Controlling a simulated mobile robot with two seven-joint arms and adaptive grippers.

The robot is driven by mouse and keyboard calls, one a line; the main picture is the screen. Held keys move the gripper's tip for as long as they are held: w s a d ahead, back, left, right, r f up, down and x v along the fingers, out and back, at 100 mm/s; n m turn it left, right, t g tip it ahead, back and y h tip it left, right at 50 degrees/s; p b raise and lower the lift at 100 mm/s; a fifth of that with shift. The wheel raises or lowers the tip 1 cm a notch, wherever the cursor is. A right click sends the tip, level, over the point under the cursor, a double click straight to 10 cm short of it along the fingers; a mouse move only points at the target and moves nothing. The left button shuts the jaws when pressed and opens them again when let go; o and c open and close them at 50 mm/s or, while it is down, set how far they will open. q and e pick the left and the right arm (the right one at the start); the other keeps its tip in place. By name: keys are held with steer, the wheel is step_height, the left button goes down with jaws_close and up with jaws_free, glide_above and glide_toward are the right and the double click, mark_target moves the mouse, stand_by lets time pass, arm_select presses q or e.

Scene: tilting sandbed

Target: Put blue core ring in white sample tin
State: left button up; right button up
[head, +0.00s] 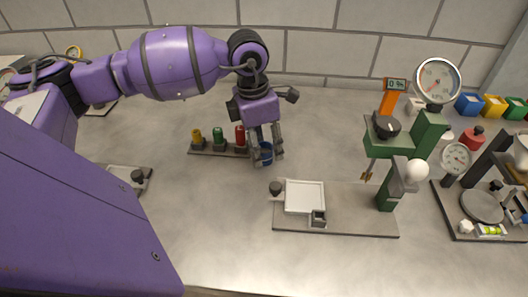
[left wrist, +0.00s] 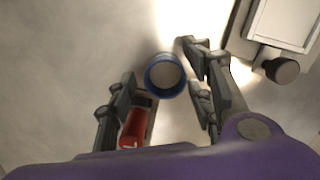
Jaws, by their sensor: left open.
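The blue core ring (head: 266,156) stands on the grey bench under my left gripper (head: 267,160). In the left wrist view the blue ring (left wrist: 151,79) shows as a round rim with a pale grey inside, between the spread fingers and towards their tips. My left gripper (left wrist: 163,82) is open, pointing down, with a finger to either side of the ring; I cannot tell whether either touches it. A small white box (head: 415,106), perhaps the white sample tin, stands at the back right, partly hidden behind the green stand. My right gripper is not in view.
A rack with yellow, green and red (head: 240,136) pieces stands just left of the ring. Blue (head: 468,104), yellow and green bins line the back right.

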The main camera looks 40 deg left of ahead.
arm_select(q)
jaws_close()
steer(key=shift+r, duration=0.15)
